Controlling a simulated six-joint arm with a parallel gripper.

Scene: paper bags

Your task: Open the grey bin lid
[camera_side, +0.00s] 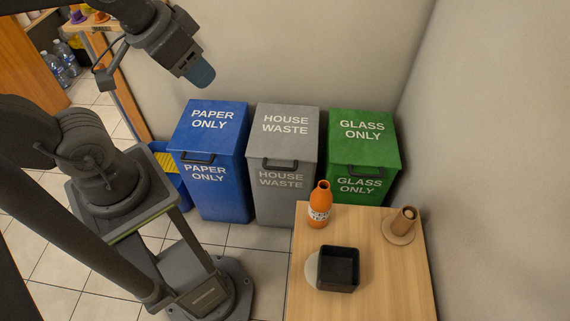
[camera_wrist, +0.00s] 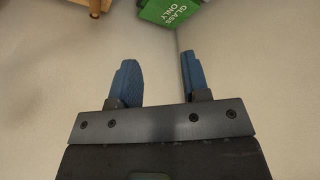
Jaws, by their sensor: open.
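The grey bin (camera_side: 284,195) stands between the blue and green bins against the back wall. Its lid (camera_side: 286,122) reads "HOUSE WASTE" and lies shut, with a dark handle (camera_side: 280,164) at its front edge. My gripper (camera_side: 203,78) is high above the blue bin, to the left of the grey bin and apart from it. In the wrist view its two blue fingers (camera_wrist: 158,80) are spread with nothing between them. The grey bin does not show in the wrist view.
The blue paper bin (camera_side: 222,190) and green glass bin (camera_side: 362,135) flank the grey bin closely, both shut. A wooden table (camera_side: 390,280) in front holds an orange bottle (camera_side: 319,205), a black square bowl (camera_side: 338,268) and a brown cup (camera_side: 403,220).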

